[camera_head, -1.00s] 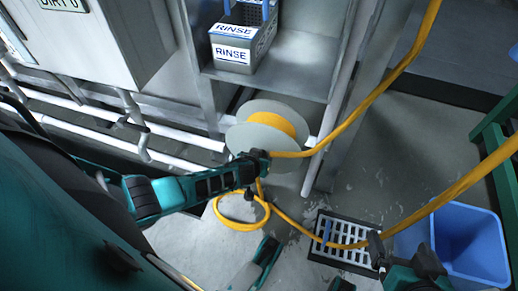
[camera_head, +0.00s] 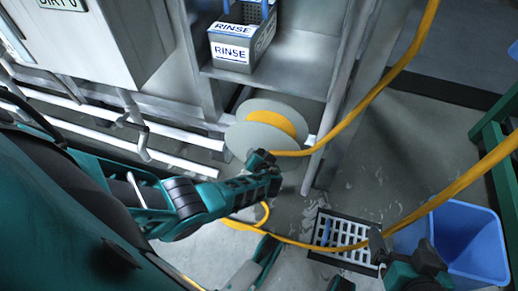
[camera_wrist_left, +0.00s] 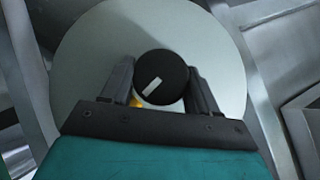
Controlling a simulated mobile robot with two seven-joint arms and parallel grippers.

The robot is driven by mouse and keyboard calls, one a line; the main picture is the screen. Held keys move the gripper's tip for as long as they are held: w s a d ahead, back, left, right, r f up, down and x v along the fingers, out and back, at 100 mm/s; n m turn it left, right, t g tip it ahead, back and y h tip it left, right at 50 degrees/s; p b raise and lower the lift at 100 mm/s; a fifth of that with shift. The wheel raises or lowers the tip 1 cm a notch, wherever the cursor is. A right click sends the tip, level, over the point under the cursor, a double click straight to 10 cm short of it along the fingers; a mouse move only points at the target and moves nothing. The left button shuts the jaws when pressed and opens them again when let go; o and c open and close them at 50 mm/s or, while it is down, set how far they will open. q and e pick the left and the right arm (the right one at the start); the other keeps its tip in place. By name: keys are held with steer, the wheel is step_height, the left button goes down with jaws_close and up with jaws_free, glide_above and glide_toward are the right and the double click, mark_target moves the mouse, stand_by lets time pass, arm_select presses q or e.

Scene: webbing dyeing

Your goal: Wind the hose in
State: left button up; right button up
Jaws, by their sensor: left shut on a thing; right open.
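The reel (camera_head: 255,135) has pale grey round flanges with yellow hose (camera_head: 284,122) wound on its hub, low beside the metal shelving. My left gripper (camera_head: 262,166) reaches its near flange. In the left wrist view, the gripper (camera_wrist_left: 160,92) is shut on a black round crank knob (camera_wrist_left: 161,70) with a white mark, in front of the flange (camera_wrist_left: 85,60). The hose runs from the reel up to the top right; another stretch crosses from the right edge down over the floor. My right gripper (camera_head: 400,248) is open at the lower right, near the hose.
A blue bin (camera_head: 470,235) stands at the right beside a green frame (camera_head: 492,135). A floor drain grate (camera_head: 342,235) lies under the hose. A bin labelled RINSE (camera_head: 232,52) sits on the metal shelf (camera_head: 300,65). White pipes (camera_head: 65,105) run along the left.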

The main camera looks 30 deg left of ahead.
arm_select(q)
steer(key=shift+w+y, duration=0.1)
steer(key=shift+y, duration=0.2)
arm_select(e)
steer(key=shift+s+f, duration=0.15)
steer(key=shift+s, duration=0.1)
arm_select(q)
steer(key=o, duration=1)
